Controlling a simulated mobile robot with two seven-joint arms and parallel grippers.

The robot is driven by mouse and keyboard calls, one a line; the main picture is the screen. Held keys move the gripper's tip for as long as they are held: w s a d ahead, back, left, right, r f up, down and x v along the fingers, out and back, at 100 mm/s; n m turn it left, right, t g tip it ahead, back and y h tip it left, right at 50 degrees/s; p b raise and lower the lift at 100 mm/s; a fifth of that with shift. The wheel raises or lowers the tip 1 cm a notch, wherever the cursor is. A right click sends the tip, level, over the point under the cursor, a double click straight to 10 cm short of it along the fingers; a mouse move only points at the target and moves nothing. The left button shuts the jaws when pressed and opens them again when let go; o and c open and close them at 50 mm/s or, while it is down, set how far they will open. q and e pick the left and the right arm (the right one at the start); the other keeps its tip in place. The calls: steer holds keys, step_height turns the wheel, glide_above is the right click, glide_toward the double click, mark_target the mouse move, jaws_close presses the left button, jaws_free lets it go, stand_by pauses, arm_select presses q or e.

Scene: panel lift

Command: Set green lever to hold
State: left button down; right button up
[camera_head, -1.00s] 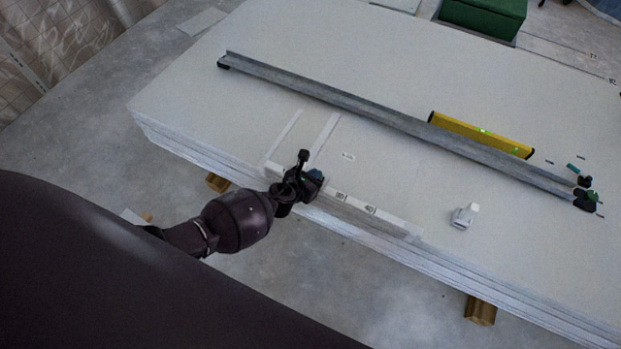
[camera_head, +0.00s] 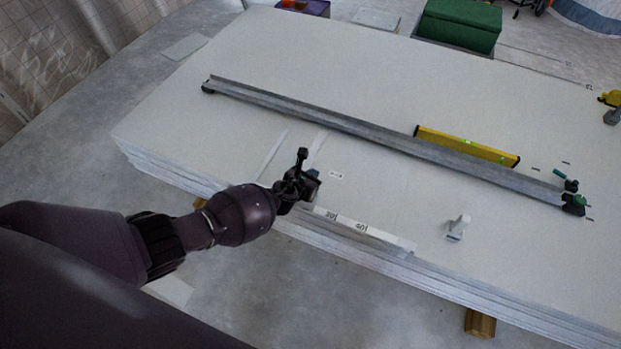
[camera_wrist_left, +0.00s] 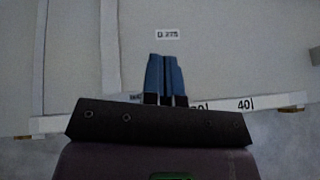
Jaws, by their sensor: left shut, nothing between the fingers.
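My left gripper (camera_head: 316,183) is shut and empty above the near edge of the board stack (camera_head: 375,85). Its blue fingertips lie side by side in the left wrist view (camera_wrist_left: 165,75), just below a small printed label (camera_wrist_left: 168,35). A small green part (camera_head: 579,200) sits on the dark fitting at the right end of a long grey rail (camera_head: 370,132). It may be the green lever; it is too small to tell its setting. It is far to the right of my left gripper. My right gripper is not in view.
A yellow level (camera_head: 467,145) lies along the far side of the rail. A white scale strip (camera_head: 365,230) runs along the near edge. A small pale object (camera_head: 457,228) stands to its right. A green box (camera_head: 459,22) is beyond the stack.

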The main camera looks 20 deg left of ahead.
arm_select(q)
steer(key=shift+w+r, duration=0.15)
steer(key=shift+w, duration=0.25)
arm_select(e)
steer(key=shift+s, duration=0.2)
